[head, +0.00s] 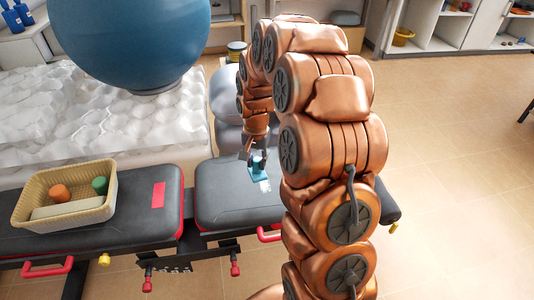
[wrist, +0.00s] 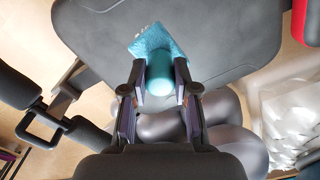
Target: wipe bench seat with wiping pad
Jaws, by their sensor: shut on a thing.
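The wiping pad (head: 258,175) is a light blue-teal block with a rounded grip. In the wrist view the pad (wrist: 160,50) sits between my fingertips, its flat part against or just above the seat. My gripper (wrist: 162,82) is shut on the pad's grip. A small whitish patch shows on the seat beside the pad.
A second padded section (head: 135,205) to the left bears a wicker basket (head: 62,222) with a few objects and a red card (head: 158,195). A large blue ball (head: 130,40) rests on a white marble-like block (head: 60,120) behind.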

